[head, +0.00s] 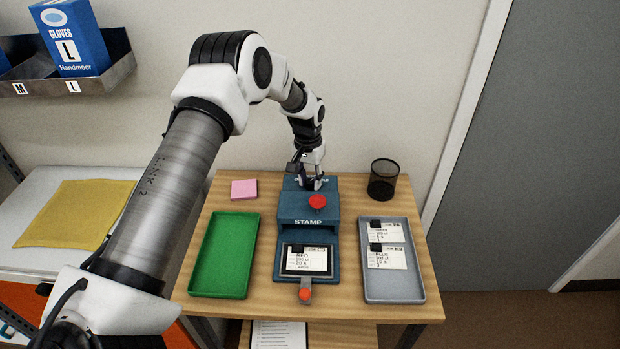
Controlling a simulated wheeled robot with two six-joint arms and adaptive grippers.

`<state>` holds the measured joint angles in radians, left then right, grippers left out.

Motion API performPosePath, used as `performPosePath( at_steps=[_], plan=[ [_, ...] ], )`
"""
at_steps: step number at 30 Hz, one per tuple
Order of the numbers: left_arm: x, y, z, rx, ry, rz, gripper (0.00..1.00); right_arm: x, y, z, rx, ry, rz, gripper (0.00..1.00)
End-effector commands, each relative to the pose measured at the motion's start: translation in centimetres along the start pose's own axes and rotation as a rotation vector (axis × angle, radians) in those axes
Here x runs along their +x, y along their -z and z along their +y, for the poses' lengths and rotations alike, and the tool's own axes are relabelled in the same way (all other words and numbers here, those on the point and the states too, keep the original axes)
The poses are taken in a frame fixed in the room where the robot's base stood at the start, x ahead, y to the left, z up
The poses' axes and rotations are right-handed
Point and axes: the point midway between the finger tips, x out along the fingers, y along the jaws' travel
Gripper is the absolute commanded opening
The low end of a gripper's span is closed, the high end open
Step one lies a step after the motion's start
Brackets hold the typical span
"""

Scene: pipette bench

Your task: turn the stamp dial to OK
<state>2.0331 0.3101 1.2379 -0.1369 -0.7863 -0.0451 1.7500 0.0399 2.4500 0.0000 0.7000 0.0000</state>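The blue stamp machine (292,212), marked STAMP, stands in the middle of the wooden table. A red knob (317,202) sits on its top, toward the front. My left gripper (313,184) points down onto the rear of the machine's top, behind the red knob. White lettering there is mostly covered by the gripper. The dial is hidden or too small to make out, so its setting cannot be read. I cannot tell whether the fingers are closed on it. A label card (312,260) reading RED lies in the machine's front bay. My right gripper is out of view.
A green tray (224,256) is empty at left. A grey tray (394,289) with two cards is at right. A black mesh cup (383,180) and pink notes (244,189) stand at the back. A red-tipped lever (305,293) projects from the machine's front.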

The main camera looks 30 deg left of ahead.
Motion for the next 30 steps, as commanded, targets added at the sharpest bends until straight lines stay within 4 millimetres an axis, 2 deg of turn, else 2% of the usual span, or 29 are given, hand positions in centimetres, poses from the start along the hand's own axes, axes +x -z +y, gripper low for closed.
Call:
performPosePath(
  at_steps=[1,2,16,23,30],
  plan=[
    [0.0,0.0,0.0,0.0,0.0,0.0,0.07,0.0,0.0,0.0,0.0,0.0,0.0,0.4],
    [0.0,0.0,0.0,0.0,0.0,0.0,0.0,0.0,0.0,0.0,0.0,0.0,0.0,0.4],
    [-0.1,0.0,0.0,-0.048,0.0,0.001,0.0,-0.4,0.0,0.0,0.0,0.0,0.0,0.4],
    [-0.2,-0.1,0.0,-0.175,0.0,0.006,0.0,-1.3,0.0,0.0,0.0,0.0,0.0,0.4],
    [-0.2,-0.1,0.0,-0.384,0.001,0.013,0.0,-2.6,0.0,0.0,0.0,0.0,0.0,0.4]
  ],
)
